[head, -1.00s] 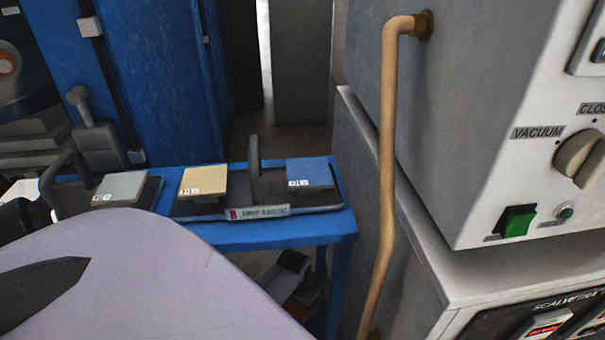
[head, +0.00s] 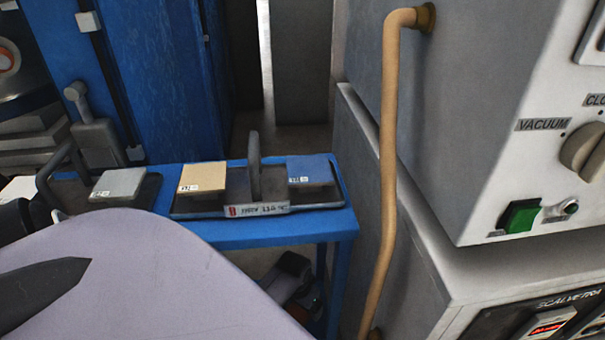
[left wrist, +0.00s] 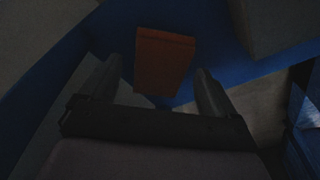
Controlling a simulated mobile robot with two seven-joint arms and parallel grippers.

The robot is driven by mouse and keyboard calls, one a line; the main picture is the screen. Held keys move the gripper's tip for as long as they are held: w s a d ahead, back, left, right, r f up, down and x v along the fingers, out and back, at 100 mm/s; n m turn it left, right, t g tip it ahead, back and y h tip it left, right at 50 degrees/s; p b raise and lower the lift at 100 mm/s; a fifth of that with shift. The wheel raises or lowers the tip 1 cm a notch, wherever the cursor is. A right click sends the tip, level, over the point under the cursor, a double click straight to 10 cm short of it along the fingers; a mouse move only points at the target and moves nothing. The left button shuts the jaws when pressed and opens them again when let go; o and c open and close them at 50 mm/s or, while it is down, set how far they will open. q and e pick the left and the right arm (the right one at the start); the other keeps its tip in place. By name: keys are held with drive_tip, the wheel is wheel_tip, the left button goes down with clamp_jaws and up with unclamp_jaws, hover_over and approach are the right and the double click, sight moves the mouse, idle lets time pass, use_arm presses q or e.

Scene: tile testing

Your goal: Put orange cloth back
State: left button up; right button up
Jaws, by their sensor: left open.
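No contact between the fingers and the cloth is visible, and the gap in depth cannot be told. The orange cloth is not visible in the head view. My right gripper is in neither view.
A blue bench (head: 270,230) carries a tray (head: 333,206) with a beige tile (head: 203,176) and a blue tile (head: 309,169). A grey tile (head: 118,183) sits left of it. A tan pipe (head: 388,170) and a vacuum cabinet (head: 480,150) stand on the right.

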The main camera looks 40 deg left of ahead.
sight(299, 311)
use_arm(q)
wheel_tip(299, 311, up, 11)
drive_tip(key=s+p, duration=0.1)
drive_tip(key=p, duration=0.4)
drive_tip(key=shift+s+d, duration=0.15)
drive_tip(key=shift+s, duration=0.2)
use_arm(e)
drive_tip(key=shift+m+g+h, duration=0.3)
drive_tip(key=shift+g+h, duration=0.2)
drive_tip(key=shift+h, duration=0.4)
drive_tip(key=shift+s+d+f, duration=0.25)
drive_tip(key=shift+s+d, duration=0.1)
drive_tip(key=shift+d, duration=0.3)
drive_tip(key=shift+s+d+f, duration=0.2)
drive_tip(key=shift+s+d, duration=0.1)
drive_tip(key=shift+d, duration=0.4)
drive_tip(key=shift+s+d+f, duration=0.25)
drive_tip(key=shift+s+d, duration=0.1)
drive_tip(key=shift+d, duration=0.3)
